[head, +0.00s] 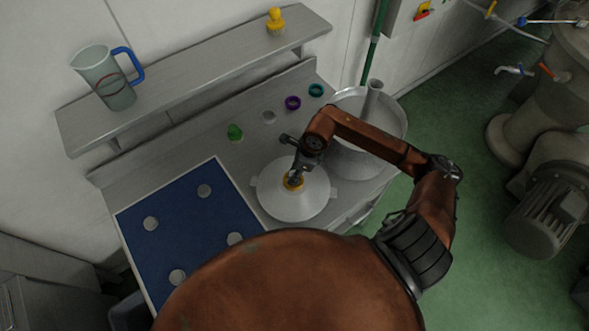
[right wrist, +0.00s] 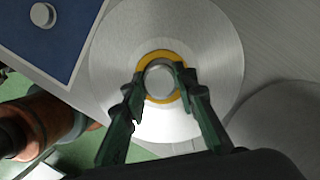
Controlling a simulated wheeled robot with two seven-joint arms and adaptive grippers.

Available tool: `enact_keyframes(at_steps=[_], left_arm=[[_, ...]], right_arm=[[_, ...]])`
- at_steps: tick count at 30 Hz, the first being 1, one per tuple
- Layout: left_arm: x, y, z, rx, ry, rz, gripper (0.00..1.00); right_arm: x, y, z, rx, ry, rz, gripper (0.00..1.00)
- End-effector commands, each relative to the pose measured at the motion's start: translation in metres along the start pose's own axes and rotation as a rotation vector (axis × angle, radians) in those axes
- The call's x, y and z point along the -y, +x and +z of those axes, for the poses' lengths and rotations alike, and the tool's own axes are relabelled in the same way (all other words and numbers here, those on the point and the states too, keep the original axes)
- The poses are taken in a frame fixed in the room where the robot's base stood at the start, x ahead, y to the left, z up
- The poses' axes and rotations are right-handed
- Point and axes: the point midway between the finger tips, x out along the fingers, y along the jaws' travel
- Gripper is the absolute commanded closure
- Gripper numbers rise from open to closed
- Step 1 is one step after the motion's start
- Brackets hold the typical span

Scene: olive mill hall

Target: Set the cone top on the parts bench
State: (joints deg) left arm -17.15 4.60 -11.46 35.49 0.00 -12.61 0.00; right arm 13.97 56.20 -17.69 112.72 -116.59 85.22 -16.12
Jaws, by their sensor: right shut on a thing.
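The cone top (head: 296,206) is a wide, shiny metal cone with small side tabs and a yellow ring around its neck. It is over the parts bench (head: 138,179), right of the blue mat. My right gripper (head: 293,179) comes down on it from above and is shut on its neck. In the right wrist view the fingers (right wrist: 160,82) sit on either side of the round neck, with the cone top (right wrist: 115,60) spread below them. I cannot tell whether its rim touches the bench. My left gripper is not in view.
A blue mat (head: 180,240) with several grey discs lies left of the cone. A large metal bowl (head: 394,113) stands close on its right. A green piece (head: 235,132) and small rings (head: 293,103) sit behind. A jug (head: 112,85) and yellow brush (head: 275,22) stand on the shelf.

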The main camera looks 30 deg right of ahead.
Motion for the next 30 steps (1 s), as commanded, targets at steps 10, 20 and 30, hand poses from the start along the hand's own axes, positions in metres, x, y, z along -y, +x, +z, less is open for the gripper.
enact_keyframes(at_steps=[10, 20, 30], left_arm=[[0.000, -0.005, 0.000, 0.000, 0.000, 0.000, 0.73], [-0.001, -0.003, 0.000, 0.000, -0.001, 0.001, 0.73], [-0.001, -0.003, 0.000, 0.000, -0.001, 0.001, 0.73]], right_arm=[[0.001, 0.024, -0.005, 0.004, -0.002, -0.002, 1.00], [0.000, 0.028, -0.008, -0.001, -0.001, 0.000, 0.69], [0.000, 0.028, -0.008, -0.001, 0.000, 0.000, 0.56]])
